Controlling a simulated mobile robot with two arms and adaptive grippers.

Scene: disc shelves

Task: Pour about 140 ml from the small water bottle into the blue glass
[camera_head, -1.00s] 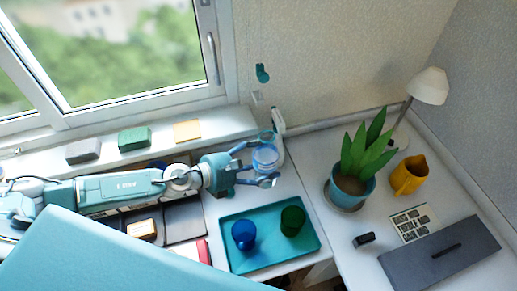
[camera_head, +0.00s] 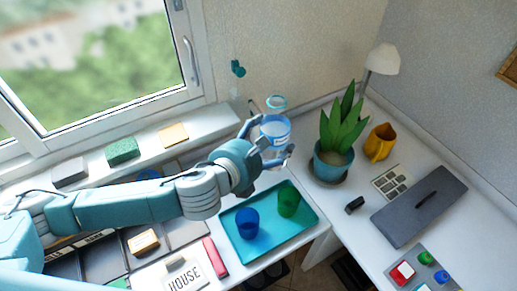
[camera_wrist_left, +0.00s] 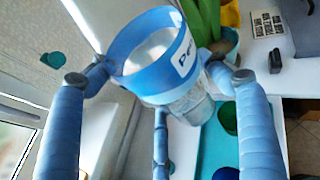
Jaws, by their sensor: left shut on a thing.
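My left gripper (camera_head: 264,153) is shut on the small water bottle (camera_head: 275,128), a clear bottle with a blue label band. The bottle is held above the desk, behind the teal tray. In the left wrist view the bottle (camera_wrist_left: 150,55) sits between my fingers, its label partly readable. The blue glass (camera_head: 247,222) stands upright on the tray's left part. A green glass (camera_head: 288,198) stands beside it to the right. The bottle is not over either glass in the head view. My right gripper is not in view.
The teal tray (camera_head: 270,246) lies near the desk's front edge. A potted plant (camera_head: 333,160) stands right of the bottle, with a yellow pitcher (camera_head: 380,142) and a lamp (camera_head: 383,60) beyond. Books and sorted items lie at the lower left. A grey case (camera_head: 420,205) lies at right.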

